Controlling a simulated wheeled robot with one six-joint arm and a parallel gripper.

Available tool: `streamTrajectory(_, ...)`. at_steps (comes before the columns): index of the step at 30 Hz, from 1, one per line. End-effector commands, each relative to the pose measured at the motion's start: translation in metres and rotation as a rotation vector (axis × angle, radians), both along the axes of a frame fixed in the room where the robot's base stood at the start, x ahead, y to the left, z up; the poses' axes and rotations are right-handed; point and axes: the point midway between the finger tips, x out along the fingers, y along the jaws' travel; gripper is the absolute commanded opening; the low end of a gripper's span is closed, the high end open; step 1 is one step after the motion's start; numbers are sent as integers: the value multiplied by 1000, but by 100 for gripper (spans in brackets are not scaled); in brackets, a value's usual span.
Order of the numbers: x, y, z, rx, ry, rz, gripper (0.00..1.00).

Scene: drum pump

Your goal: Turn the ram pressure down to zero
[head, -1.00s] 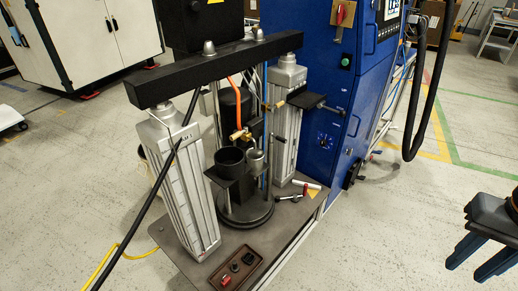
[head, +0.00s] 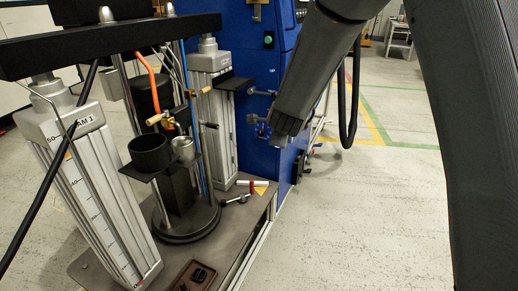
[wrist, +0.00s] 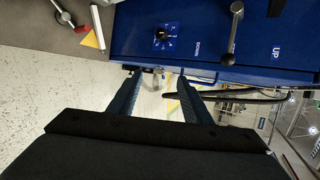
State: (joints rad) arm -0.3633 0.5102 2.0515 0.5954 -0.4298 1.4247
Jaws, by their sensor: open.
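In the wrist view, a small dark dial knob (wrist: 162,38) with white scale marks sits on the blue cabinet panel (wrist: 195,15). It lies ahead of my gripper (wrist: 158,80), slightly above the gap between the fingertips. My two blue fingers are spread apart with nothing between them, and they look clear of the knob. A lever with a round end (wrist: 236,8) stands to the right of the knob, between the labels DOWN and UP.
The ram stand has a black crossbar (head: 110,42) and silver columns (head: 100,205), left of my arm. A red-ended handle (head: 252,186) lies on its base plate. Black hoses (head: 350,95) hang right of the cabinet. The floor at right is open.

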Motion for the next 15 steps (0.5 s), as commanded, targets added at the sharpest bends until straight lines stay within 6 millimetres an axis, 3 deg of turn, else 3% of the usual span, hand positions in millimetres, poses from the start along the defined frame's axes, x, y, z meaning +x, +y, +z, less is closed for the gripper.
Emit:
streamTrajectory(1, 22, 17, -24, 96, -53, -84, 45)
streamTrajectory(6, 73, 56, -57, 473, -261, -379, 45)
streamTrajectory(10, 92, 79, -84, 760, -421, -556, 45)
streamTrajectory(15, 95, 98, -111, 1051, -592, -693, 45)
